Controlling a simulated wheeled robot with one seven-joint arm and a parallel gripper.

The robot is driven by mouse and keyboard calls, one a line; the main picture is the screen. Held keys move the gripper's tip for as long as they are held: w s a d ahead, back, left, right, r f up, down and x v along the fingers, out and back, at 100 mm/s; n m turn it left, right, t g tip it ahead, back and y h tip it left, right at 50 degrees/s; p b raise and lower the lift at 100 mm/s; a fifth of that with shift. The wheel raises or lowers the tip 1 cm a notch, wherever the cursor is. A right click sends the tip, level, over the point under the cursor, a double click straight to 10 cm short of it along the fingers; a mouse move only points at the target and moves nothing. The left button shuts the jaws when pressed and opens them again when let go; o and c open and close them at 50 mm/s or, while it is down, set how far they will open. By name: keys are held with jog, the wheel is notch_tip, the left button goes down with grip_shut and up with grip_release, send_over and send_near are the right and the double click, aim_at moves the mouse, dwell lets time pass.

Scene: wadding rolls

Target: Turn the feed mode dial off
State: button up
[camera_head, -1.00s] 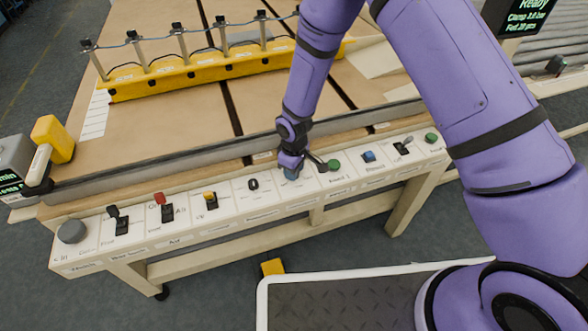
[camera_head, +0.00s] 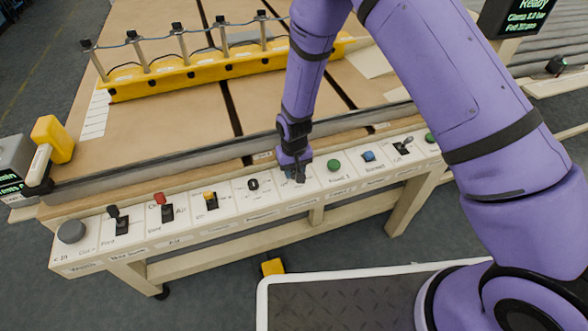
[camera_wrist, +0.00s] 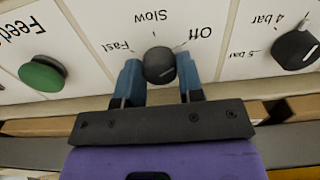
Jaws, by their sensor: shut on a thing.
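The feed mode dial is a dark round knob (camera_wrist: 159,65) on the white panel, with Fast, Slow and Off printed around it, upside down in the wrist view. My gripper (camera_wrist: 160,82) has its two blue fingers on either side of the knob, shut on it. I cannot clearly make out which label the knob points to. In the head view my gripper (camera_head: 296,175) is down at the panel, and it hides most of the dial.
A green button (camera_wrist: 42,75) lies left of the dial in the wrist view, and a dark pressure knob (camera_wrist: 295,49) lies right. In the head view a row of switches runs along the panel (camera_head: 140,238). A yellow clamp bar (camera_head: 205,72) lies on the table behind.

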aim_at(294, 171)
dwell(0.5)
jog(key=o, duration=0.9)
notch_tip(294, 171, up, 11)
jog(key=shift+f, duration=0.1)
dwell(0.3)
